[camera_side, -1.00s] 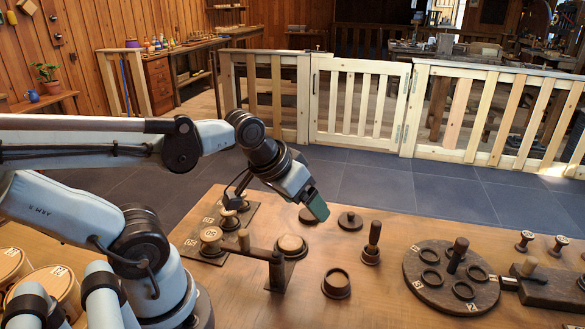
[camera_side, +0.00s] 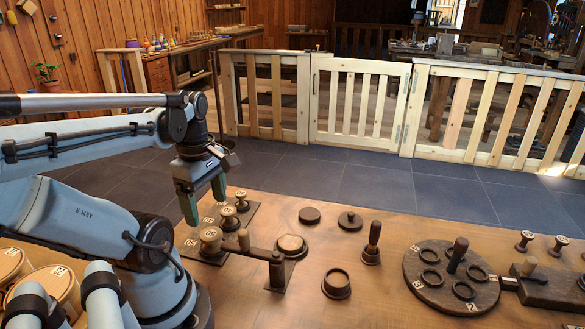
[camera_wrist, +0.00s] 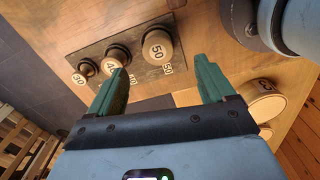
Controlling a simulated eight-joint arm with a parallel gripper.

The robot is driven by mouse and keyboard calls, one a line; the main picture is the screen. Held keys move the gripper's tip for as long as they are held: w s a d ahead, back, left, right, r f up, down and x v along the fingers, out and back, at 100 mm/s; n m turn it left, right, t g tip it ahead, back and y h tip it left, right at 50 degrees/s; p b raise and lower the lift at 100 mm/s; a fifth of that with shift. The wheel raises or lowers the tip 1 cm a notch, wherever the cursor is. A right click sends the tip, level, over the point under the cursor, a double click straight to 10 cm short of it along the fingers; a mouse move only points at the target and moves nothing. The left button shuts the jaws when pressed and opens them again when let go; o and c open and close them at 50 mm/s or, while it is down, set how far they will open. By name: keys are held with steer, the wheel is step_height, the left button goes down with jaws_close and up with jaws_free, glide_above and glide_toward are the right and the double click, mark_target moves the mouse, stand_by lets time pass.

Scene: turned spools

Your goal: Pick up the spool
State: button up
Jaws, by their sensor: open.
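Several turned wooden spools with numbered tops stand upright on a dark board (camera_side: 240,228). The largest, marked 50 (camera_side: 210,240), is nearest; the one marked 40 (camera_side: 228,216) and the smallest, marked 30 (camera_side: 241,200), stand behind it. My gripper (camera_side: 204,198) is open and empty, pointing down above the left end of the board. In the wrist view, spool 50 (camera_wrist: 157,46) shows between and beyond the green fingers (camera_wrist: 160,72), apart from them. Spool 40 (camera_wrist: 118,54) is close to the left fingertip in the picture, and spool 30 (camera_wrist: 87,68) is farther left.
A dark bar on a post (camera_side: 277,268) stands right of spool 50, by a round wooden piece (camera_side: 290,246). Farther right are a dark ring (camera_side: 336,285), an upright peg (camera_side: 373,240) and a round numbered plate (camera_side: 412,275). Large numbered wooden rounds (camera_side: 55,290) lie at the lower left.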

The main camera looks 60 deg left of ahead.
mark_target(211, 234)
steer(key=shift+f, duration=2.15)
steer(key=shift+a+f, duration=0.2)
steer(key=shift+f, duration=0.6)
steer(key=shift+a+f, duration=0.2)
steer(key=shift+f, duration=1.6)
steer(key=c, duration=1.1)
steer(key=shift+r, duration=0.2)
